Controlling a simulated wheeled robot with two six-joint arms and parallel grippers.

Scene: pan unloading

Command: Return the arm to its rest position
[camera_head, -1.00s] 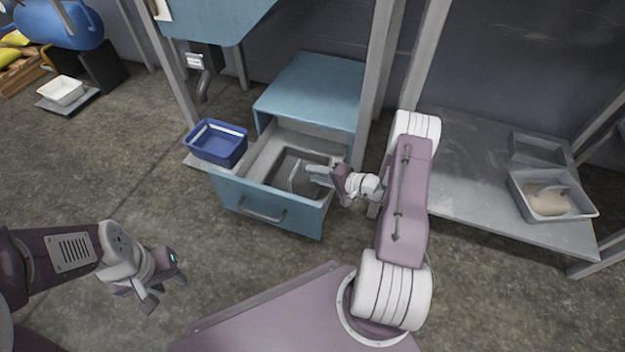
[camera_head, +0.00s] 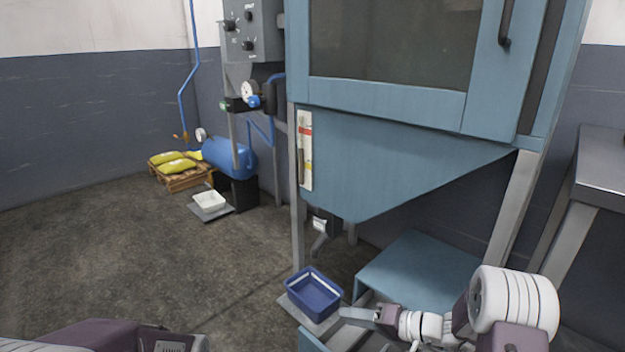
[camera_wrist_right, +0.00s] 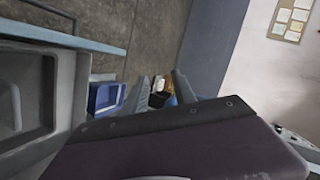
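My right gripper (camera_head: 357,314) is just right of the blue bin, above the open drawer (camera_head: 312,340) of the blue cabinet (camera_head: 420,268). In the right wrist view its two grey fingers (camera_wrist_right: 160,90) stand apart with nothing between them. A grey pan or tray (camera_wrist_right: 50,75) in the drawer shows at the left of that view. My left arm's links (camera_head: 105,337) show at the bottom left of the head view; the left gripper is outside the frame.
The blue bin (camera_head: 313,296) stands on a plate beside the drawer. A large blue hopper machine (camera_head: 400,165) hangs above the cabinet. A metal table (camera_head: 605,165) stands at right. A white tray (camera_head: 209,200) and yellow bags (camera_head: 176,165) are farther back. The floor at left is clear.

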